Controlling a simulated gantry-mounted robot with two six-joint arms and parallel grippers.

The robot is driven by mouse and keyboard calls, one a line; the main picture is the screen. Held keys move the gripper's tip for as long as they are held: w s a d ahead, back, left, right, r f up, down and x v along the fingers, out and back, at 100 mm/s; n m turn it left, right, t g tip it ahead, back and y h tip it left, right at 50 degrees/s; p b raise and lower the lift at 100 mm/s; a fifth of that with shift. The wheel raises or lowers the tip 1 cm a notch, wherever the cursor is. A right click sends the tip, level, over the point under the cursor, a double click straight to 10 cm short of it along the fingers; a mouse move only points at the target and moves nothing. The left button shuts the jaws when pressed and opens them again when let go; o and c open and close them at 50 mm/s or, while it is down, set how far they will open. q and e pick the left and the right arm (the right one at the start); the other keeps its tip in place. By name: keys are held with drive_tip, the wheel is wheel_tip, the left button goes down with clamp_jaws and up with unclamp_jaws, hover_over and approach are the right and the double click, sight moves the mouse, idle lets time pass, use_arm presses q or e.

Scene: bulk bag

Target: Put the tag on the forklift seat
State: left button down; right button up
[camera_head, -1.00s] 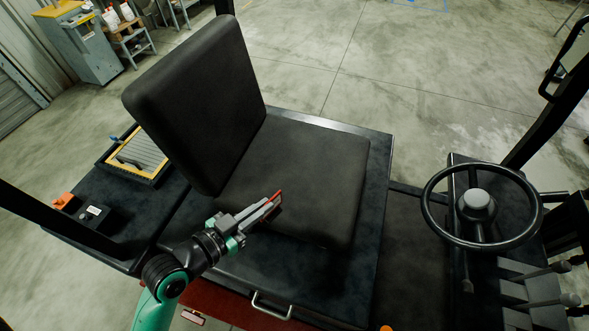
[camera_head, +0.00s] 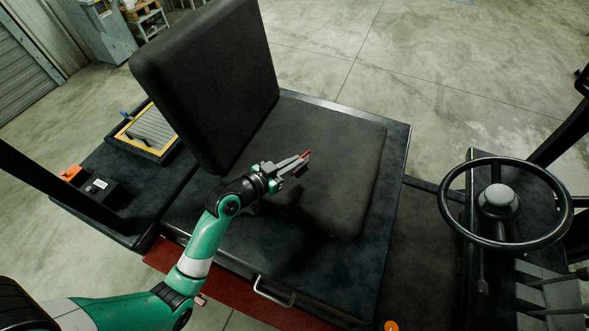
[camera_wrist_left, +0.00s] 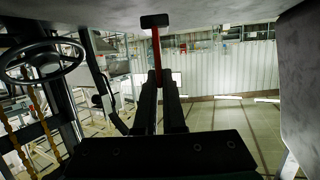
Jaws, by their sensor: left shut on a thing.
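The forklift seat has a dark cushion (camera_head: 340,165) and an upright backrest (camera_head: 210,80) in the head view. My left gripper (camera_head: 298,164) is above the cushion, near its left part. It is shut on a thin red tag (camera_head: 306,156), which sticks out past the fingertips. In the left wrist view the red tag (camera_wrist_left: 156,52) stands edge-on between the fingers, with a small dark block at its end. Whether the tag touches the cushion cannot be told. My right gripper is not in view.
The steering wheel (camera_head: 505,205) stands to the right. A yellow-edged tray (camera_head: 148,132) and an orange item (camera_head: 73,173) lie on the side deck at left. A metal handle (camera_head: 273,292) is on the front of the seat base. The rest of the cushion is clear.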

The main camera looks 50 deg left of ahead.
use_arm(q)
drive_tip(key=shift+w+a+f, duration=0.1)
drive_tip(key=shift+w+f, duration=0.1)
drive_tip(key=shift+f, duration=1.75)
drive_tip(key=c, duration=1)
unclamp_jaws()
drive_tip(key=shift+r, duration=0.3)
drive_tip(key=b+v, duration=0.1)
drive_tip(key=v, duration=1.1)
drive_tip(key=shift+f, duration=0.1)
